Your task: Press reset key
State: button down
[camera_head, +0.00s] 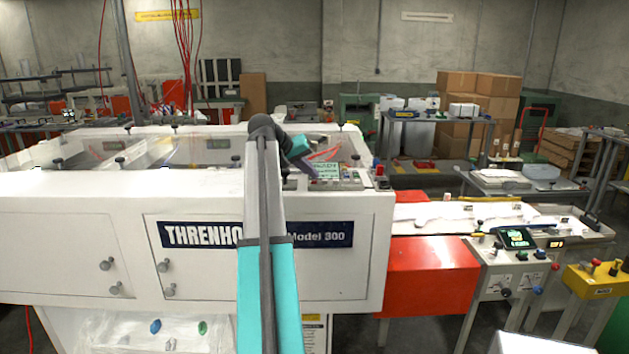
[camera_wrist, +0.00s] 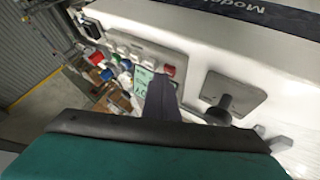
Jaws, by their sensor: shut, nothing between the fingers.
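The control panel of the white Threnhold machine carries a small pale-green screen (camera_head: 329,170) and a row of small keys (camera_head: 352,177). In the wrist view the screen (camera_wrist: 146,78) is partly hidden behind my gripper (camera_wrist: 161,84), and a red key (camera_wrist: 168,70) shows just right of its tip. Grey-white keys (camera_wrist: 135,50) lie beyond. I cannot read the labels, so I cannot tell which one is the reset key. In the head view my gripper (camera_head: 311,170) is shut and empty, at the left side of the panel. I cannot tell whether it touches anything.
A dark knob (camera_wrist: 220,108) on a grey plate is right of my gripper in the wrist view. A red button (camera_head: 379,169) stands at the panel's right end. A red cabinet (camera_head: 432,277) and a second control console (camera_head: 515,240) are to the right.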

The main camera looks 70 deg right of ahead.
jog(key=shift+r, duration=0.15)
jog(key=shift+r+p, duration=0.55)
jog(key=shift+r, duration=0.15)
dwell(0.3)
jog(key=shift+r+p, duration=1.3)
jog(key=shift+r, duration=1.25)
